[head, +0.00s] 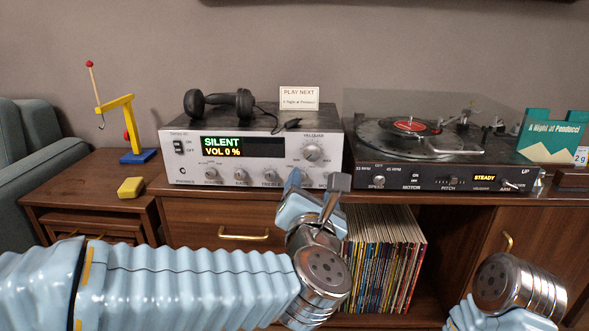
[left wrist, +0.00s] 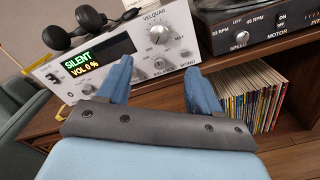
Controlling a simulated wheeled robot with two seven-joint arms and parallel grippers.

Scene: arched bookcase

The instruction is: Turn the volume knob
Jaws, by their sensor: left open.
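The silver amplifier (head: 180,155) stands on the wooden cabinet; its green and yellow display reads "SILENT" and "VOL 0 %". The large round silver volume knob (head: 313,152) is on the right part of its front. The knob also shows in the left wrist view (left wrist: 159,35), above and between my finger tips. My left gripper (head: 316,183) is open and empty, just below and in front of the knob, apart from it. Its two blue fingers show in the left wrist view (left wrist: 160,76). My right gripper is out of view; only part of that arm shows at the lower right.
Smaller knobs (head: 241,174) line the amplifier's lower front. Headphones (head: 218,103) and a "PLAY NEXT" card (head: 299,98) are on top. A turntable (head: 450,178) stands close to its right. Records (head: 385,255) fill the shelf below. A yellow block (head: 130,187) lies at left.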

